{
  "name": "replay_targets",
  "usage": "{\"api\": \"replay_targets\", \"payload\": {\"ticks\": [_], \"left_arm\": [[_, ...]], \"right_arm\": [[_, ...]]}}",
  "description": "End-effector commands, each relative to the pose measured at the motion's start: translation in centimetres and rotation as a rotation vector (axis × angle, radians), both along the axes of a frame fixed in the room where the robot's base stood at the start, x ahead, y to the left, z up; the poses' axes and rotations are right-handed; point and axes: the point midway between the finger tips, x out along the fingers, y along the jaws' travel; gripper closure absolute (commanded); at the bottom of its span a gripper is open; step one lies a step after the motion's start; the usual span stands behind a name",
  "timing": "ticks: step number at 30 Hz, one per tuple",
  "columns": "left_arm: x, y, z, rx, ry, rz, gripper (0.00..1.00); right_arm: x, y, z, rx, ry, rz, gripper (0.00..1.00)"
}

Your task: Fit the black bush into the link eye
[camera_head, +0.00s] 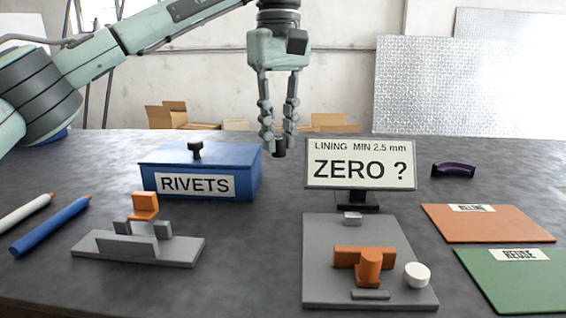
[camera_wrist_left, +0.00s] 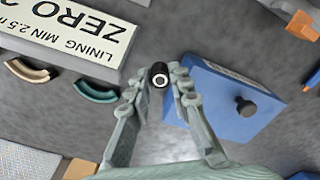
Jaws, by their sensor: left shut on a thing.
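The black bush (camera_head: 280,148) is a short dark cylinder held up between the fingertips of my left gripper (camera_head: 279,137), above the table behind the gap between the blue box and the sign. In the left wrist view the bush (camera_wrist_left: 159,75) shows a pale ring at its end, and the left gripper (camera_wrist_left: 160,84) is shut on it. An orange part (camera_head: 145,206) stands in a grey holder at the left. Another orange part (camera_head: 369,266) lies on a grey plate at the front. I cannot make out which carries the link eye. My right gripper is out of view.
The blue RIVETS box (camera_head: 250,176) with a black knob and the ZERO ? sign (camera_head: 360,164) flank the gripper. A white cylinder (camera_head: 417,275) sits on the grey plate (camera_head: 322,250). Orange (camera_head: 480,228) and green (camera_head: 515,282) mats lie right. Bare table lies between holder and plate.

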Motion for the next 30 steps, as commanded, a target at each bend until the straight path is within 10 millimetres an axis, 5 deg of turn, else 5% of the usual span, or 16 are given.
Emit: {"api": "replay_targets", "payload": {"ticks": [9,21,30], "left_arm": [[5.6,0.2,-3.3,-0.002,0.001,0.000,1.00],[6.0,0.4,-7.5,0.000,0.001,-0.001,1.00],[6.0,0.4,-7.7,0.000,0.000,-0.001,1.00]], "right_arm": [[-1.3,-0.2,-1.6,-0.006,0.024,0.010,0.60],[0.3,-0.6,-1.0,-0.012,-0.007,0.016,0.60],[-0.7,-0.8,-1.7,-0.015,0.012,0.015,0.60]]}}
